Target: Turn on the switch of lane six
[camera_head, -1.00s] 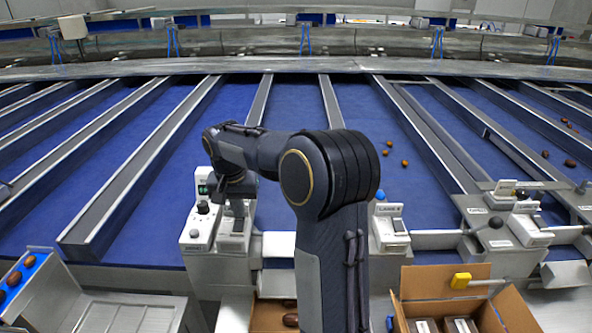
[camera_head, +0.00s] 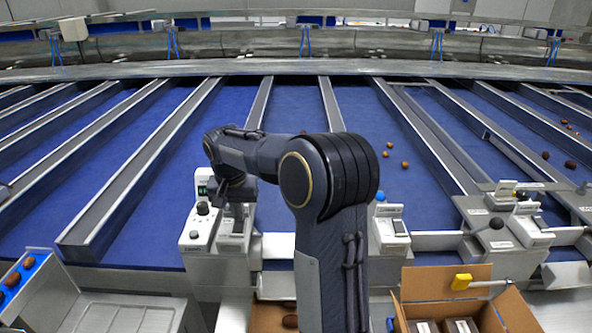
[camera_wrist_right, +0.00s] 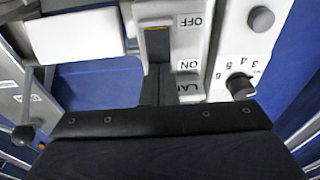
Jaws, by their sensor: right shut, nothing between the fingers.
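In the wrist view a dark switch (camera_wrist_right: 157,44) sits in a white lane housing (camera_wrist_right: 187,50) printed OFF and ON, upside down in this view. A thin yellow mark shows at its OFF end. My right gripper (camera_wrist_right: 157,88) is shut and empty, with its fingertips at the ON end of the switch. Whether they touch it cannot be told. The lane label is partly hidden by the gripper, so its number is not readable. In the head view my right gripper (camera_head: 238,207) points down over the same housing (camera_head: 232,244). My left gripper is not in view.
A white control box (camera_head: 199,235) with a black knob stands just left of the housing. Another lane switch box (camera_head: 392,232) is to the right. Metal dividers split the blue belt (camera_head: 296,110), where a few dates (camera_head: 404,164) lie. An open cardboard box (camera_head: 413,282) is at front right.

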